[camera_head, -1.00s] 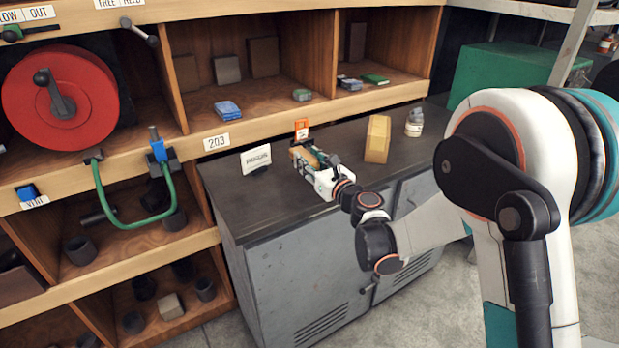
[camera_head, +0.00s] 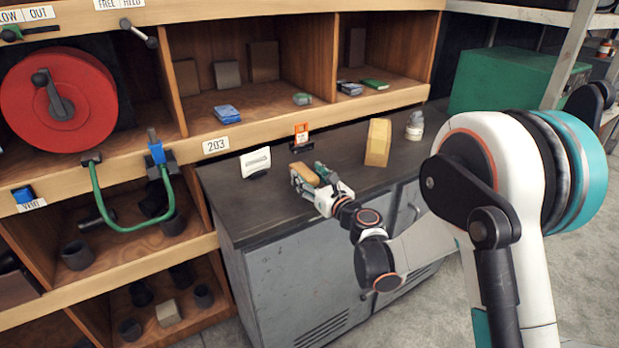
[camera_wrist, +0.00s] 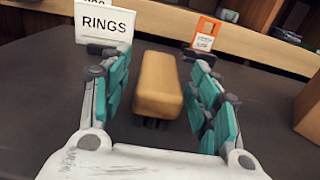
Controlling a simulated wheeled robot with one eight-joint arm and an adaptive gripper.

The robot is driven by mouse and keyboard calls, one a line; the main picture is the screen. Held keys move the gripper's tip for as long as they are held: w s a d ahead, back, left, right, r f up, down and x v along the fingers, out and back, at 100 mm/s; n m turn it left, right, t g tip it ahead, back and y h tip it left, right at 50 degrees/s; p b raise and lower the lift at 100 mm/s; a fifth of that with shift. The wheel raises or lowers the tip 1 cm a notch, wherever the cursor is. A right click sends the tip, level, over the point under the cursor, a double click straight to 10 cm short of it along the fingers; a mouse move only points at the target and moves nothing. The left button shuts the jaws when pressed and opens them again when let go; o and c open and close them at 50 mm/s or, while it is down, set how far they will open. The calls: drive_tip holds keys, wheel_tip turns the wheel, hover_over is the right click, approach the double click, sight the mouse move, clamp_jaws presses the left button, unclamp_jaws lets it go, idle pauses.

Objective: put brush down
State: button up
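The brush (camera_head: 306,174) has a tan wooden block. It sits on the dark worktop near the cabinet's front left part. In the wrist view the brush (camera_wrist: 158,84) lies lengthwise between my fingers, with dark bristles just visible under its near end. My gripper (camera_head: 312,178) is around the brush, its teal finger pads standing apart on both sides. The wrist view shows a gap between the brush and each pad of my gripper (camera_wrist: 160,80), so it is open and holds nothing.
A white RINGS card (camera_wrist: 103,24) and an orange tag (camera_head: 301,134) stand behind the brush. A tall tan block (camera_head: 378,142) and a white jar (camera_head: 414,126) stand to the right on the worktop (camera_head: 240,203). Wooden shelving rises behind.

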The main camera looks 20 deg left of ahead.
drive_tip(key=shift+r, duration=0.2)
drive_tip(key=p+v, duration=0.3)
drive_tip(key=v, duration=0.9)
